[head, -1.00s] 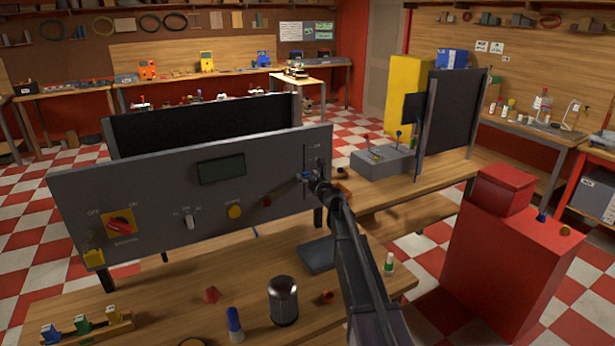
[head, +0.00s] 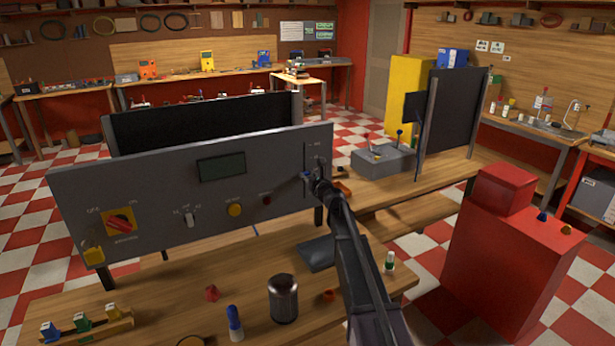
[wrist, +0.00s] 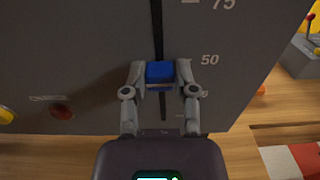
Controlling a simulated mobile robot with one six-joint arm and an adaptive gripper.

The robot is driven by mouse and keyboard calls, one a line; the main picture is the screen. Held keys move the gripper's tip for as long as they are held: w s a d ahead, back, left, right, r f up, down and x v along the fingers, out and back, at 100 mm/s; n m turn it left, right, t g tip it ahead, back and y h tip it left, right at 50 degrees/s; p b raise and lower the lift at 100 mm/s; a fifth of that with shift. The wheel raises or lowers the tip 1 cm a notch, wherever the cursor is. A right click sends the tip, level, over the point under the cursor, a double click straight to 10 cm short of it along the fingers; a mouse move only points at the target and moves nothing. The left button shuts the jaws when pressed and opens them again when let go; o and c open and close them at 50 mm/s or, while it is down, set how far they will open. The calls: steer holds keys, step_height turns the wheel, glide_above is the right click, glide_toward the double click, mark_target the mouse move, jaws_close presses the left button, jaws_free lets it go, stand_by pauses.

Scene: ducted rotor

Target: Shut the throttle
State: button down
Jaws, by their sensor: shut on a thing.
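The throttle is a blue slider knob (wrist: 160,72) in a dark vertical slot at the right end of the grey control panel (head: 130,190). In the wrist view the knob sits a little below the level of the "50" mark, with "75" higher up. A lower mark is partly hidden by my finger. My gripper (wrist: 160,76) has one finger on each side of the knob and is shut on it. In the head view my gripper (head: 310,178) and arm cover part of the slot.
The panel also carries a red rotary switch (head: 120,222), a yellow button (head: 235,210) and a red button (wrist: 62,111). A dark cylinder (head: 283,299) and small items stand on the bench below. A red cabinet (head: 510,250) stands at the right.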

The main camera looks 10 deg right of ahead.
mark_target(304, 195)
steer(key=shift+f+b, duration=4.5)
steer(key=shift+f, duration=0.3)
steer(key=shift+s, duration=0.1)
steer(key=c, duration=0.8)
jaws_free()
steer(key=shift+c, duration=0.2)
steer(key=o, duration=0.4)
steer(key=shift+f, duration=0.1)
steer(key=shift+o, duration=0.2)
steer(key=v, duration=1.2)
